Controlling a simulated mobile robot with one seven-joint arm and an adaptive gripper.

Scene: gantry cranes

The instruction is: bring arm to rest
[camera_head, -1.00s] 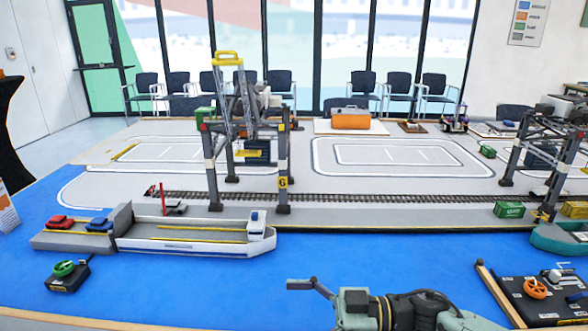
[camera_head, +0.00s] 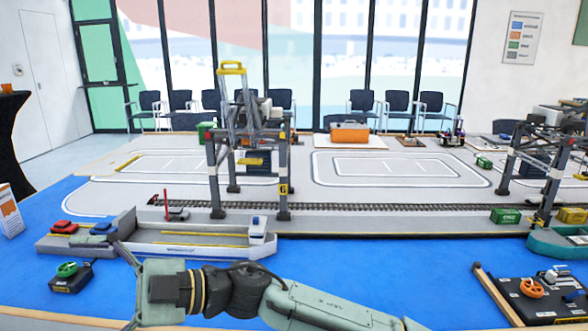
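My arm (camera_head: 240,290) reaches from the bottom right towards the left, low in front of the blue table surface. My gripper (camera_head: 122,252) is at its left end, near the front of the white ship model (camera_head: 190,246). A dark finger-like part points up and left, overlapping the ship's left part in the picture. I see nothing held there. The frame does not clearly show both fingertips, so I cannot tell how far apart the fingers are, nor whether the finger touches the ship.
A gantry crane (camera_head: 283,180) stands behind the ship, another (camera_head: 510,165) at the right. A box with a green wheel (camera_head: 70,278) sits front left, a control panel with an orange wheel (camera_head: 510,298) front right. Open blue surface (camera_head: 400,265) lies between.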

